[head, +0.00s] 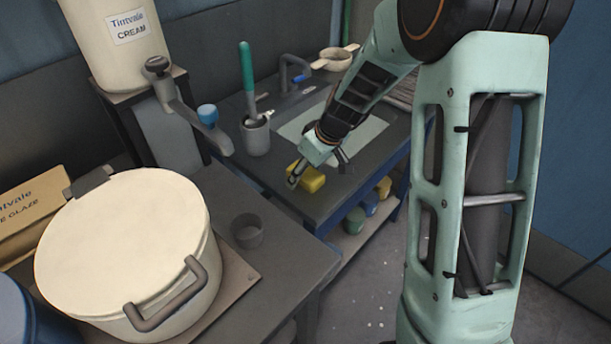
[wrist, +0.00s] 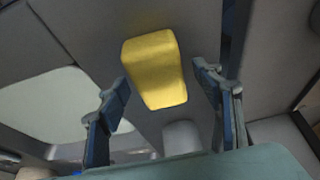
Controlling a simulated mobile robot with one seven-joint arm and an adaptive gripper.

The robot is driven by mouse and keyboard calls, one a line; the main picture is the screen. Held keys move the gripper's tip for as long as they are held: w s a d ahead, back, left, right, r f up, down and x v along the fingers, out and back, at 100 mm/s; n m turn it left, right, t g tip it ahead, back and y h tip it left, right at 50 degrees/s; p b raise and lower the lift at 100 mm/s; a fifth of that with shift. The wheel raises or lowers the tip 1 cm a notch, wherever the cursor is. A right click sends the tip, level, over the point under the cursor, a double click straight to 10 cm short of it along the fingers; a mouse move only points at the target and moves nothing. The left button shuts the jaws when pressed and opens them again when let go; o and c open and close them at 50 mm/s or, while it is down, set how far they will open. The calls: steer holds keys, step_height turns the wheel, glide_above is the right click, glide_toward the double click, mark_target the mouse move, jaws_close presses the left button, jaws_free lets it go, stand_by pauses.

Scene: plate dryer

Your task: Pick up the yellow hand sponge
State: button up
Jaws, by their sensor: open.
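The yellow hand sponge (head: 308,178) is a small rounded block lying on the dark counter by the sink, near the counter's front edge. My gripper (head: 318,172) is over it in the head view and partly covers it. In the wrist view the sponge (wrist: 155,68) shows whole in the upper middle. My gripper (wrist: 166,86) is open there, with one finger to the left of the sponge and one to the right. The sponge sits mostly ahead of the fingertips. No contact shows, and the height of the fingers above the counter is hard to tell.
A grey cup with a green-handled tool (head: 256,136) stands left of the sponge.

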steer(key=shift+f+b, duration=0.2)
steer(key=shift+b, duration=0.2)
stand_by(0.4)
steer(key=c, duration=1)
steer(key=shift+r+p, duration=0.15)
steer(key=shift+p, duration=0.15)
steer(key=shift+c, duration=0.3)
